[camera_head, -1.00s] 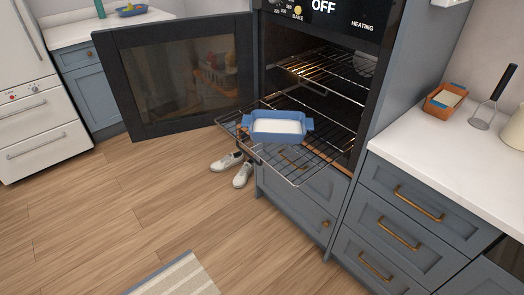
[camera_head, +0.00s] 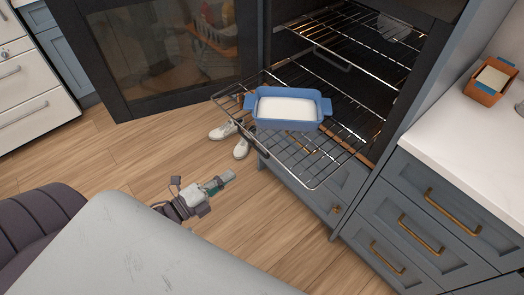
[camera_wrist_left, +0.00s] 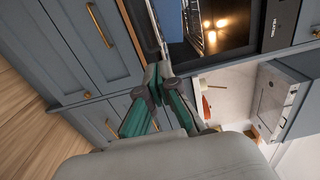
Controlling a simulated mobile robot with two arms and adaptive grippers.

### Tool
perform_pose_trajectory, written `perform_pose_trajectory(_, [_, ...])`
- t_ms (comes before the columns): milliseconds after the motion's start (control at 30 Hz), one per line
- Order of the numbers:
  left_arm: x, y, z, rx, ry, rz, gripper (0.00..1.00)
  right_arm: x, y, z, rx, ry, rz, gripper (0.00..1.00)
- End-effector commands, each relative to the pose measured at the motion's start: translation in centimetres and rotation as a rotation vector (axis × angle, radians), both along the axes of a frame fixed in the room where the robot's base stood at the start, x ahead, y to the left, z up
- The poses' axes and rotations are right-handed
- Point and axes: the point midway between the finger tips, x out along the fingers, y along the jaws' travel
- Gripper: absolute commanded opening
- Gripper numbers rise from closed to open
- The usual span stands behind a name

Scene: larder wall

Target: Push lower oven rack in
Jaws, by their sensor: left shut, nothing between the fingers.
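The lower oven rack (camera_head: 316,170) is a wire rack pulled well out of the oven (camera_head: 390,70). A blue baking dish (camera_head: 287,107) with white contents sits on it. The upper rack (camera_head: 350,45) is inside the oven. My left gripper (camera_head: 230,176) is shut and empty, in front of and to the left of the rack's front edge, apart from it in the head view. In the left wrist view my shut green-padded fingers (camera_wrist_left: 158,72) point towards the oven, with part of a blue surface beyond. My right gripper is not in view.
The open oven door (camera_head: 165,50) stands to the left. White shoes (camera_head: 232,138) lie on the floor below the rack. Blue drawers (camera_head: 425,215) and a white counter (camera_head: 470,130) with an orange container (camera_head: 490,82) are at the right.

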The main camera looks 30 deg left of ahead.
Motion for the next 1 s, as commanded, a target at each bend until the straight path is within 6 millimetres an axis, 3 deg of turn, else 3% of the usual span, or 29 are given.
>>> perform_pose_trajectory(300, [6.6,-2.6,0.3,-0.003,-0.002,0.002,0.00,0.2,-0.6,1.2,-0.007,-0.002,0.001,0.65])
perform_pose_trajectory(500, [9.3,-3.8,0.2,-0.002,0.001,0.002,0.00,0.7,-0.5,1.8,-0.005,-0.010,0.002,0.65])
perform_pose_trajectory(700, [10.4,-4.2,0.0,-0.003,0.003,0.002,0.00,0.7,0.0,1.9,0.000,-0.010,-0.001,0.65])
perform_pose_trajectory(1000, [10.5,-4.3,0.0,-0.003,0.002,0.002,0.00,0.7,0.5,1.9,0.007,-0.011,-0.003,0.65])
